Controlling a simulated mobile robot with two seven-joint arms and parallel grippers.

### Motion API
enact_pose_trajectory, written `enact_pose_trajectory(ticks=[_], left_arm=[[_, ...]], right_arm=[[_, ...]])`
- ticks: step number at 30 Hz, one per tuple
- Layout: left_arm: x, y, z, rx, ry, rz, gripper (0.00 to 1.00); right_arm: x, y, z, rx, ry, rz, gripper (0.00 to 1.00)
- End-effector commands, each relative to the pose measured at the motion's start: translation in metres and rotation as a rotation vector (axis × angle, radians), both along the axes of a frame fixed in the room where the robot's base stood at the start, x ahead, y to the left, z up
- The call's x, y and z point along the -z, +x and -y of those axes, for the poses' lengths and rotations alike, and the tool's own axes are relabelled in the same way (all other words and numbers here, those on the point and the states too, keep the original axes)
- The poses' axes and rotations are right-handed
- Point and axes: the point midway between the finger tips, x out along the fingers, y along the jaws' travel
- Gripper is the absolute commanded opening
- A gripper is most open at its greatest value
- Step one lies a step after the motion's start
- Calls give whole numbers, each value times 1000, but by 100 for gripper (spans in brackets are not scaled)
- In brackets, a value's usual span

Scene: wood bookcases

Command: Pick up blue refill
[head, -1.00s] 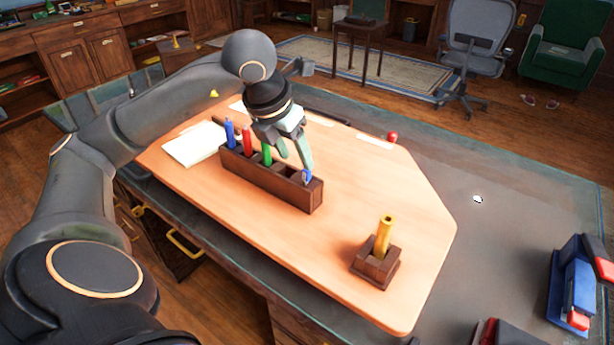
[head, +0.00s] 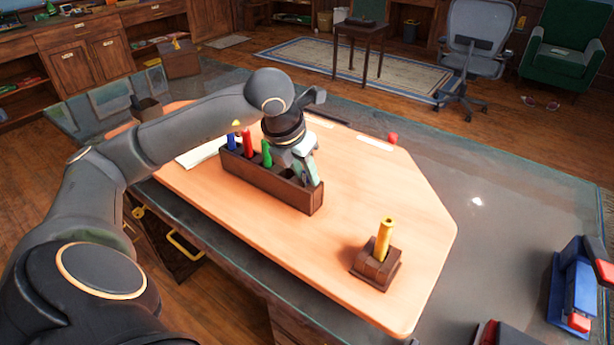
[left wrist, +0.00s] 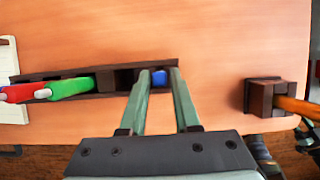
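The blue refill (left wrist: 159,77) is a small blue piece in the end compartment of a dark wooden holder (head: 270,185). In the left wrist view it lies between my left gripper's fingertips (left wrist: 158,75), with a slight gap on at least one side. In the head view my left gripper (head: 312,175) is low over the holder's right end and hides the refill. The fingers are apart, one on each side of it. A blue pen (head: 231,142), a red pen (head: 247,145) and a green pen (head: 266,155) stand in the left compartments.
A small wooden stand (head: 376,268) with a yellow pen (head: 384,236) is at the front right of the board. A white notepad (head: 197,157) lies behind the holder's left end. A red item (head: 392,138) is at the back edge.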

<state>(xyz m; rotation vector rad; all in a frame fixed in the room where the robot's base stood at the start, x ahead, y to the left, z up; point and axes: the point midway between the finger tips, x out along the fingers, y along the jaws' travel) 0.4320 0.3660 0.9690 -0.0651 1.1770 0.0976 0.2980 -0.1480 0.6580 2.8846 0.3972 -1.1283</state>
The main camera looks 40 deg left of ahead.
Motion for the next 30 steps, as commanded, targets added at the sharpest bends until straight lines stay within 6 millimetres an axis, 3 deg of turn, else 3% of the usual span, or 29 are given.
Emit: enact_pose_trajectory(ticks=[8,23,30], left_arm=[[0,0,0,0,0,0,0],[-1,0,0,0,0,1,0],[-17,1,0,-1,-1,4,0]], right_arm=[[0,0,0,0,0,-1,54],[1,-1,0,1,-1,-2,54],[-3,-1,1,1,-1,0,54]])
